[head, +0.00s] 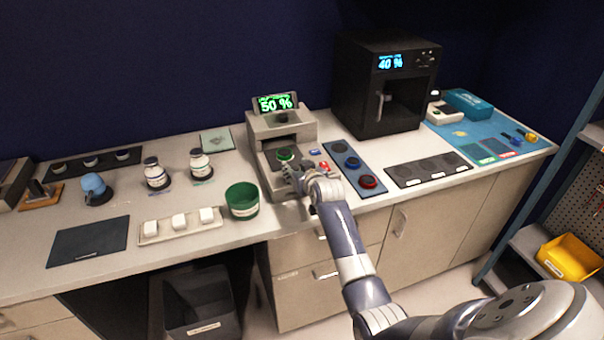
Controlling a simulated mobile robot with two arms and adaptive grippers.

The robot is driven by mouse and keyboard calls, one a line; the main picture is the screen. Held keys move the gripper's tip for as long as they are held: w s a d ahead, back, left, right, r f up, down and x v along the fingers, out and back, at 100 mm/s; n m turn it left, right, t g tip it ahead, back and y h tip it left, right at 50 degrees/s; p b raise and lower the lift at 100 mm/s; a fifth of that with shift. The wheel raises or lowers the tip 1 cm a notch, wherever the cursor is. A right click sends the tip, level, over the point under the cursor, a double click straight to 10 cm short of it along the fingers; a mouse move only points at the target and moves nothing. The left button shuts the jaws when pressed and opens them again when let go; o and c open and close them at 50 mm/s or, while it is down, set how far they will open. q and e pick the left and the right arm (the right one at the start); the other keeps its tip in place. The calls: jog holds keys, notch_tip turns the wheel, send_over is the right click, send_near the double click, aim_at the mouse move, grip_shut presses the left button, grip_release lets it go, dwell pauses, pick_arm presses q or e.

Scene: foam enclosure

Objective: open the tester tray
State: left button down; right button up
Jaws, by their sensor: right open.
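The tester (259,128) is a beige box at the middle of the counter with a green display (276,103) reading 50 %. Its tray (272,160) is a dark panel at the front, extending out below a dark slot, and a green-topped round piece (284,154) sits on it. My right gripper (291,172) is open at the front edge of the tray, close to or touching it; I cannot tell which. The gripper hides part of the tray's front. My left gripper is not in view.
A green cup (242,201) stands left of the tester. A dark strip with blue and red knobs (354,163) lies on the right. A black oven-like box (379,85) stands behind it. Two white bottles (200,164) (154,173) stand at left.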

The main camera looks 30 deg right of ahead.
jog(key=v, duration=1.1)
jog(key=shift+s, duration=0.4)
jog(key=shift+a+r, duration=0.1)
